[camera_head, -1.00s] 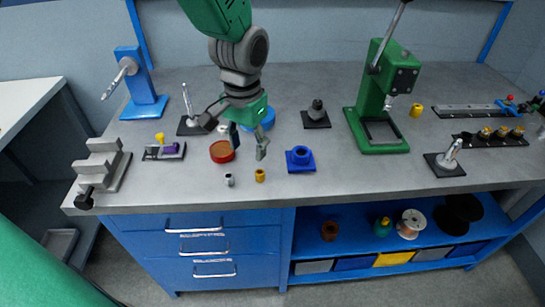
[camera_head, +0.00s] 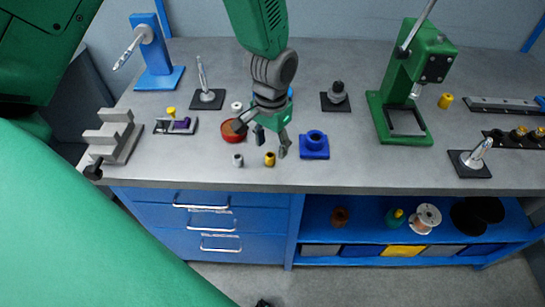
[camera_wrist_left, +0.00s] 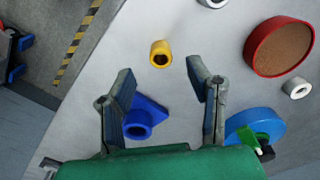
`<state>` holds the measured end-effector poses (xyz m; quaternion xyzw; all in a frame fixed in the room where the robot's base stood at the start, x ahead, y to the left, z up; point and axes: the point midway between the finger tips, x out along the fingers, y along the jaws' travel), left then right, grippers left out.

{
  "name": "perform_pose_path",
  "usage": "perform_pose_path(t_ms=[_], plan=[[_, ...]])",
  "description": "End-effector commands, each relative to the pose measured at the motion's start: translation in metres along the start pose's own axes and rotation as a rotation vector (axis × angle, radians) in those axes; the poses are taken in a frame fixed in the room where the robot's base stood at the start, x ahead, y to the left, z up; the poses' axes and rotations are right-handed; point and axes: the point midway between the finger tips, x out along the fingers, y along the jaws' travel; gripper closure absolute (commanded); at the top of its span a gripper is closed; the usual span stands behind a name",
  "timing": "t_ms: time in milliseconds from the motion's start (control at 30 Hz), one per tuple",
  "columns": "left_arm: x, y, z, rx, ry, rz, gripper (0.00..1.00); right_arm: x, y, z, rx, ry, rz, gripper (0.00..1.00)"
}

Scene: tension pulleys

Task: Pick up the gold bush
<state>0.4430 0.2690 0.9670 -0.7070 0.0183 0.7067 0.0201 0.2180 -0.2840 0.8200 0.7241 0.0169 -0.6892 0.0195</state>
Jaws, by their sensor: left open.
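The gold bush (camera_head: 270,159) is a small hollow cylinder standing near the front edge of the grey bench. It also shows in the left wrist view (camera_wrist_left: 160,53), beyond and between the fingertips, with its dark bore visible. My left gripper (camera_head: 271,143) is open and empty, just behind and above the bush. In the left wrist view its two fingers (camera_wrist_left: 160,76) are spread apart, with a gap to the bush. My right gripper is not in view.
A silver bush (camera_head: 238,160) stands left of the gold one, and a blue flanged block (camera_head: 314,146) is to the right. A red dish (camera_head: 232,131) lies behind. A green press (camera_head: 407,95) and another gold piece (camera_head: 445,101) are farther right. Bare bench lies between them.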

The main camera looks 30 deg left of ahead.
Motion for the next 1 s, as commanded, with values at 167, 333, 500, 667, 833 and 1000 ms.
perform_pose_path(t_ms=[167, 333, 500, 667, 833, 1000], plan=[[0.029, 0.001, 0.001, 0.000, -0.005, 0.000, 0.54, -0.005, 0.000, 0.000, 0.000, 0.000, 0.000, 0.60], [0.043, 0.001, 0.001, 0.000, -0.003, 0.000, 0.54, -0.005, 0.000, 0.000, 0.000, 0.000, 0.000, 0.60], [0.043, 0.002, 0.001, 0.000, -0.001, 0.000, 0.54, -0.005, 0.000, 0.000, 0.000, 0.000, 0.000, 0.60], [0.042, 0.002, 0.001, 0.000, -0.001, -0.001, 0.97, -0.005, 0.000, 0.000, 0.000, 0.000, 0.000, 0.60], [0.042, 0.002, 0.001, 0.000, -0.001, 0.000, 1.00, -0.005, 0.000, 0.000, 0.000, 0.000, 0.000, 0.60], [0.042, 0.002, 0.001, 0.000, -0.001, 0.000, 1.00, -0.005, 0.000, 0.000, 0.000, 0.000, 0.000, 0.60]])
